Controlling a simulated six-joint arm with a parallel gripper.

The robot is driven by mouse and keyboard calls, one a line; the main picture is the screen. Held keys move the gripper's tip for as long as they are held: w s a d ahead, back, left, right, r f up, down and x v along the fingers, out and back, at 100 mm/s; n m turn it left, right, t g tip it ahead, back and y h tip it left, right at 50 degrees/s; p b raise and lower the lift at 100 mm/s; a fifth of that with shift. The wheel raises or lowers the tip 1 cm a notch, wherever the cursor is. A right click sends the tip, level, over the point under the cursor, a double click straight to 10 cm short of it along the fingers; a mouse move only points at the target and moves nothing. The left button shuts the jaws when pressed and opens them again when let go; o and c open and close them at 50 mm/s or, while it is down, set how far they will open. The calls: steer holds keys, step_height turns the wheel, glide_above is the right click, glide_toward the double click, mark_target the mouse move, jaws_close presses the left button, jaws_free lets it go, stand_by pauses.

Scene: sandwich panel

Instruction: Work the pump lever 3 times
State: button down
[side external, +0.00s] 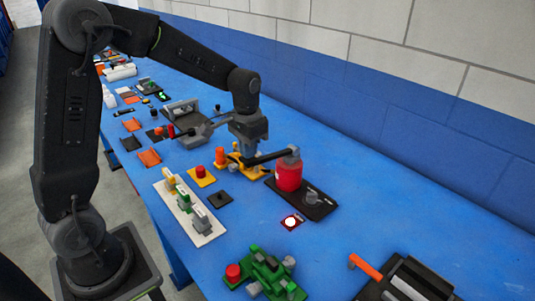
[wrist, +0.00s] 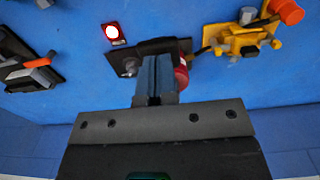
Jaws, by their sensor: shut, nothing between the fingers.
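The pump is a red cylinder (side external: 289,174) on a black base plate (side external: 318,208), with a dark lever (side external: 268,157) reaching left from its grey top. In the wrist view, the red cylinder (wrist: 182,76) is partly hidden behind my fingers, and the lever's dark end (wrist: 166,45) shows just beyond the fingertips. My gripper (side external: 250,153) is shut and empty, pointing down at the lever's free end. In the wrist view my shut fingers (wrist: 156,62) overlap the lever; whether they touch it I cannot tell.
A yellow clamp-like device (side external: 236,160) with an orange knob (side external: 220,156) stands beside the lever's free end. A lit red-framed lamp (side external: 291,222) lies in front of the pump. A green device (side external: 272,273) and an orange-handled black fixture (side external: 402,279) lie nearer. Blue table is clear between them.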

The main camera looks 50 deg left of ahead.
mark_target(249, 163)
steer(key=shift+f, duration=3.05)
steer(key=shift+r, duration=3.85)
steer(key=shift+r, duration=2.55)
